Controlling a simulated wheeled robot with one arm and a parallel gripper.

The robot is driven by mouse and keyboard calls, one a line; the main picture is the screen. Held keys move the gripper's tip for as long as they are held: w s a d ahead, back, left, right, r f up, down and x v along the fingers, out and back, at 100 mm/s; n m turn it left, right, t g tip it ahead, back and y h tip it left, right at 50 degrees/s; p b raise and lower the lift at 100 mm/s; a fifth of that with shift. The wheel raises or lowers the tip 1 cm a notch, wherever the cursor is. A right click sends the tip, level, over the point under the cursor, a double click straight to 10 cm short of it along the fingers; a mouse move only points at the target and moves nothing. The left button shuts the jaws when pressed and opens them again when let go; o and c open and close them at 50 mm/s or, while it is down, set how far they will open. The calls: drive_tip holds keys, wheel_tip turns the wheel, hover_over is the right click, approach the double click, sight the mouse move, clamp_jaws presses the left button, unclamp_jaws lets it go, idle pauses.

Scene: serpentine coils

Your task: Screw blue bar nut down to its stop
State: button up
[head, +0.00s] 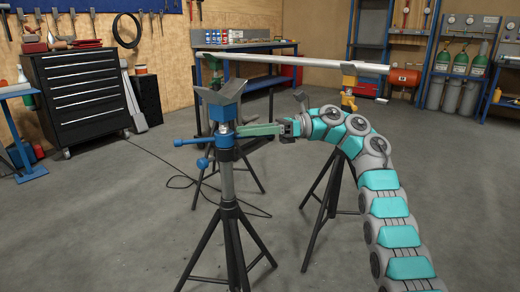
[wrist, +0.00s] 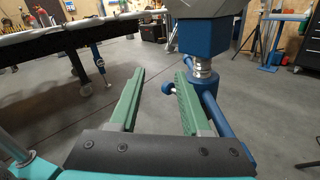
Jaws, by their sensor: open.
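The blue bar nut (head: 223,141) sits on the upright screw of the near tripod stand, below its grey V-shaped head (head: 221,100). One bar with a rounded end points left. In the wrist view the blue bar nut (wrist: 209,88) is at right, under a blue collar and a short bare silver thread (wrist: 203,68). One bar end shows beyond the fingers; another bar runs toward the camera at right. My gripper (head: 242,130) reaches in from the right. Its green fingers in the wrist view (wrist: 161,75) are open and empty, the right one overlapping the nut. I cannot tell whether they touch.
A black cable (head: 180,182) lies on the floor. A black tool cabinet (head: 78,95) stands at left. The floor left of the near stand is mostly clear.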

drive_tip(key=s+d+r+b, duration=0.1)
drive_tip(key=s+d+b, duration=0.1)
drive_tip(key=s, duration=0.7)
drive_tip(key=shift+d+b, duration=0.4)
drive_tip(key=shift+d, duration=0.1)
